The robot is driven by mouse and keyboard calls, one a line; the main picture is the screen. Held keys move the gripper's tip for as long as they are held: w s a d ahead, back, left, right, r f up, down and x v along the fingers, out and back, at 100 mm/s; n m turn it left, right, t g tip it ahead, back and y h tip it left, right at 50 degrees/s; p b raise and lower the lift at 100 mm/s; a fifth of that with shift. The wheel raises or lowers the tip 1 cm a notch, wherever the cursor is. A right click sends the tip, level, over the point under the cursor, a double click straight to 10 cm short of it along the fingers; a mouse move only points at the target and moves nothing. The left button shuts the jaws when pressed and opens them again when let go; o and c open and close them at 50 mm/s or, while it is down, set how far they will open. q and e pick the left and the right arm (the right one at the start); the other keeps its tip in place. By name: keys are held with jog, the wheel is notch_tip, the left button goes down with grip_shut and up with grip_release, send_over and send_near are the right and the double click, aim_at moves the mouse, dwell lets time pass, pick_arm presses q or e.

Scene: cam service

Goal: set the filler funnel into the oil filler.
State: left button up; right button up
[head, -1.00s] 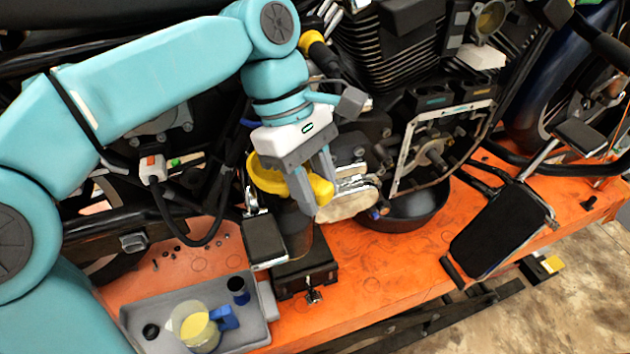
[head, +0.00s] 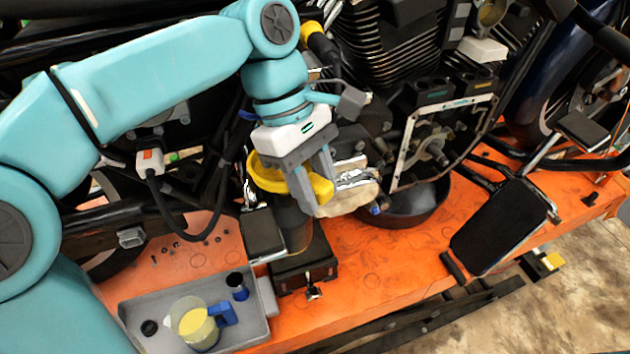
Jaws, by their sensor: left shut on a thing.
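The yellow filler funnel (head: 266,176) is held in my left gripper (head: 312,200), whose grey fingers are shut on its side. The funnel's wide mouth faces up. It is over a dark cylinder (head: 294,222) low on the motorcycle's side. I cannot tell whether the funnel touches that cylinder, and its spout is hidden. The oil filler cannot be made out; the gripper and funnel cover this area. My right gripper is not in view.
A grey tray (head: 262,335) at lower left holds a jug (head: 195,322) of yellow liquid and a small dark blue cup (head: 237,285). A black pan (head: 415,207) sits under the engine. A black footboard (head: 500,228) sticks out at right.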

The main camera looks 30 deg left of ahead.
pick_arm(q)
jog(key=shift+f+b, duration=0.35)
jog(key=shift+f, duration=0.2)
jog(key=o, duration=1.2)
jog(key=shift+c, duration=0.2)
jog(key=c, duration=0.3)
